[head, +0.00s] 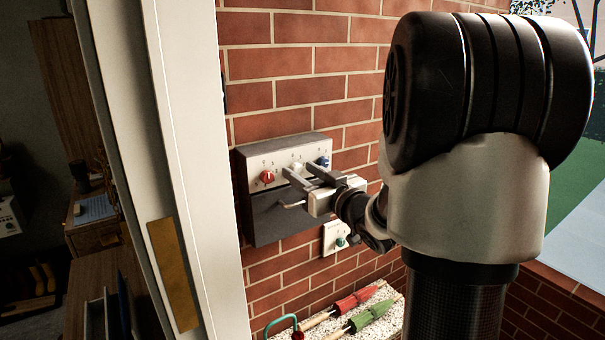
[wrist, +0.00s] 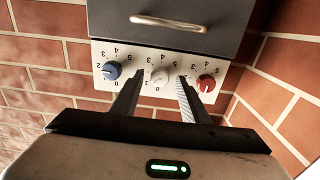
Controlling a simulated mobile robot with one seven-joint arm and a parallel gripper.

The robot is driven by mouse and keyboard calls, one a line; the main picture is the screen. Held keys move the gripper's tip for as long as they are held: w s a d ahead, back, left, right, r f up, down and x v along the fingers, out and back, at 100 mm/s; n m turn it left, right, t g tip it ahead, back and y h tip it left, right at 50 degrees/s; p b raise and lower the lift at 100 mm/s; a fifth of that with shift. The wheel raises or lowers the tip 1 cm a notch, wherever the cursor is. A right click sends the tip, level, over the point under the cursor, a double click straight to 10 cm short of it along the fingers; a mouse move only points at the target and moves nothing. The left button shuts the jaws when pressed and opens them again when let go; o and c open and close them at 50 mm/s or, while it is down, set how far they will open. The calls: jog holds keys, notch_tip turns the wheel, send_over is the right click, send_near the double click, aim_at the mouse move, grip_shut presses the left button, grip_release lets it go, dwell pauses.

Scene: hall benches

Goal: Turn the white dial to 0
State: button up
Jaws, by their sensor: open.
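The white dial (wrist: 160,75) sits in the middle of a pale panel with printed numbers, between a blue dial (wrist: 111,70) and a red dial (wrist: 205,83). My gripper (wrist: 158,80) is open, with one finger on each side of the white dial in the wrist view; I cannot tell whether they touch it. In the head view my gripper (head: 303,171) reaches the panel from the right and partly covers the white dial (head: 297,166). The number that the white dial points to is too small to tell.
The grey box (head: 265,222) hangs on a brick wall, with a metal handle (wrist: 168,22) on its dark front. A small white plate with a green knob (head: 341,241) is below. A white post (head: 185,150) is at left.

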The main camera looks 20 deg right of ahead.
grip_shut()
jog(key=shift+f+b, duration=0.1)
jog(key=shift+b, duration=0.3)
jog(key=n+b, duration=0.3)
jog(key=b, duration=0.1)
jog(key=shift+f+n, duration=0.15)
jog(key=shift+n, duration=0.15)
jog(key=n+b, duration=0.3)
jog(key=b, duration=0.1)
jog(key=shift+a+n, duration=0.1)
jog(key=shift+n, duration=0.3)
jog(key=shift+n+b, duration=0.75)
jog(key=shift+n, duration=0.05)
jog(key=shift+r, duration=0.2)
